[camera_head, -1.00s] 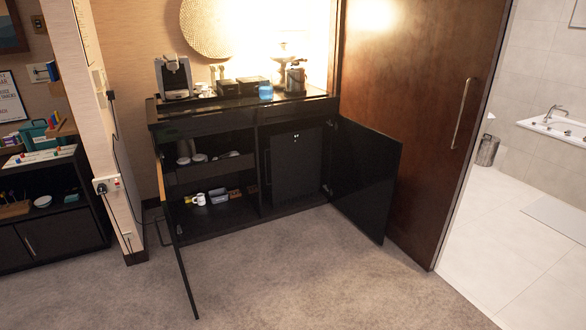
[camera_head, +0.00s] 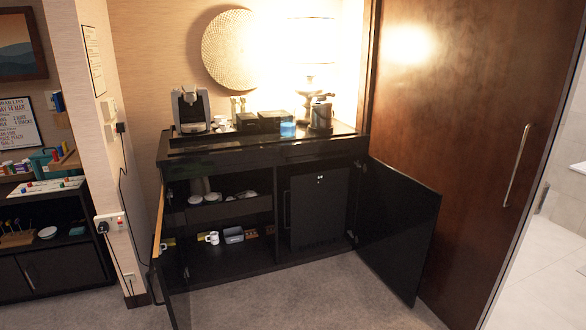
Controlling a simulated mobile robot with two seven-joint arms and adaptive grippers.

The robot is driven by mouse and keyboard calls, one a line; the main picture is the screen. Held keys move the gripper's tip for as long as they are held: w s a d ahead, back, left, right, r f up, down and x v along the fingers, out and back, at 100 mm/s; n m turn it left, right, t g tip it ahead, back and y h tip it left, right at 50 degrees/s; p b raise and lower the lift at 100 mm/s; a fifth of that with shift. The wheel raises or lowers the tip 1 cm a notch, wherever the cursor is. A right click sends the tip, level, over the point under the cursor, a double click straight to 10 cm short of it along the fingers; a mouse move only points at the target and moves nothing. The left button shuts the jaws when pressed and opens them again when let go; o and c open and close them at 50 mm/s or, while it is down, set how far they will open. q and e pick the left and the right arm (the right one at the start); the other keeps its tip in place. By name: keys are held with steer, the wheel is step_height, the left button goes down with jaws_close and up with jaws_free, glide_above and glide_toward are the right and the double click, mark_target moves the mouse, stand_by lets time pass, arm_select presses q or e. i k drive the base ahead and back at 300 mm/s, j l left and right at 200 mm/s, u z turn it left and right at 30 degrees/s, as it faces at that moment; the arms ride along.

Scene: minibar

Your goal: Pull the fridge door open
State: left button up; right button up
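The fridge door (camera_head: 319,205) is a dark panel inside the right compartment of the black minibar cabinet (camera_head: 228,159). It looks shut, with a small light mark near its top and what looks like a dark handle (camera_head: 286,210) along its left edge. The cabinet's right door (camera_head: 398,228) stands wide open, swung out to the right of the fridge. The cabinet's left door (camera_head: 171,270) also stands open toward me. Neither of my grippers shows in the head view.
Open shelves left of the fridge hold a white mug (camera_head: 212,238), cups and small boxes. A coffee machine (camera_head: 191,110), a blue container (camera_head: 288,130) and a kettle (camera_head: 321,113) stand on top. A brown wooden door (camera_head: 465,150) is at right. The carpet (camera_head: 300,295) in front is clear.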

mark_target(317, 199)
steer(key=i+l+z, duration=0.3)
steer(key=i, duration=0.7)
steer(key=i+z, duration=0.25)
steer(key=i, duration=0.7)
